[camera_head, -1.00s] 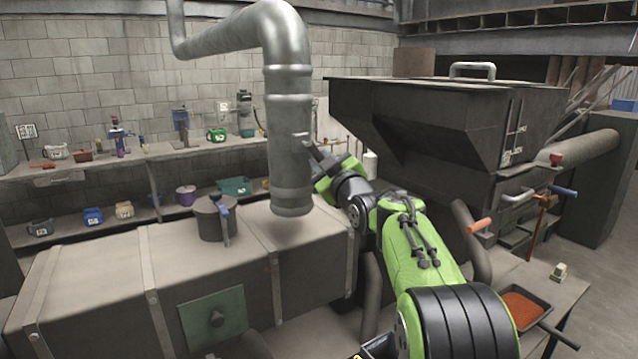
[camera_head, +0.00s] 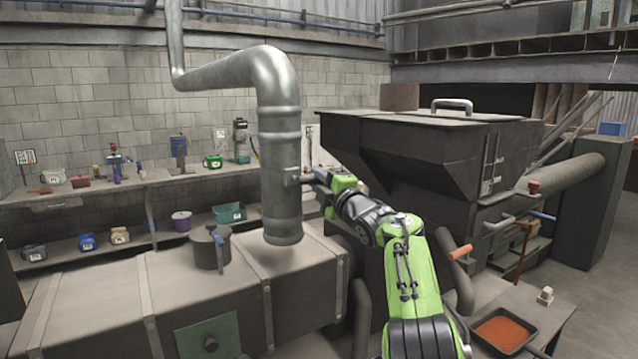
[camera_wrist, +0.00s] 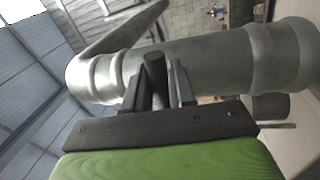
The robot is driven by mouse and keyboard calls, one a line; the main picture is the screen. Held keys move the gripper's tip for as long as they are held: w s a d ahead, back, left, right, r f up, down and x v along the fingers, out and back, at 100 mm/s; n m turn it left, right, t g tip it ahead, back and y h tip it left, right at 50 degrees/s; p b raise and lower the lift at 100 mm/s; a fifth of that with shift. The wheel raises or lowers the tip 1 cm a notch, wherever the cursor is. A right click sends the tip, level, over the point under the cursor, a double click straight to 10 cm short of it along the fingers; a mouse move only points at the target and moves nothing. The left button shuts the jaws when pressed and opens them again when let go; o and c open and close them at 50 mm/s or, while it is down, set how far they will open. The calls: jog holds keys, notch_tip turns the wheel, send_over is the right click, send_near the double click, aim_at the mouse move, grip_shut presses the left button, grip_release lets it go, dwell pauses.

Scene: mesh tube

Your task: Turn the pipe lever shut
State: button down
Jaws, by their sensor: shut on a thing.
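A thick grey metal pipe (camera_head: 281,165) comes down from the wall through an elbow and ends above the long dark metal box. The pipe lever (camera_wrist: 155,78) is a dark bar on the side of the pipe. My gripper (camera_head: 312,178) is at the pipe's right side, and in the wrist view its two fingers (camera_wrist: 158,92) stand on either side of the lever and are shut on it. The pipe (camera_wrist: 200,65) lies across the wrist view behind the fingers. The lever's mount on the pipe is mostly hidden by the fingers.
A dark hopper (camera_head: 440,150) stands close to the right of my arm. The long metal box (camera_head: 110,290) with a lidded pot (camera_head: 209,248) is below the pipe. A tray of orange grains (camera_head: 503,331) sits at lower right. Shelves (camera_head: 130,186) hold small items at back left.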

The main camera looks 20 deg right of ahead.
jog(key=shift+r+n, duration=0.25)
jog(key=shift+n, duration=0.45)
jog(key=shift+r, duration=0.1)
jog(key=c, duration=1.1)
grip_release()
jog(key=b+v, duration=0.9)
jog(key=v, duration=0.6)
jog(key=shift+s+d+b, duration=0.25)
jog(key=shift+s+b, duration=0.05)
jog(key=shift+b, duration=0.05)
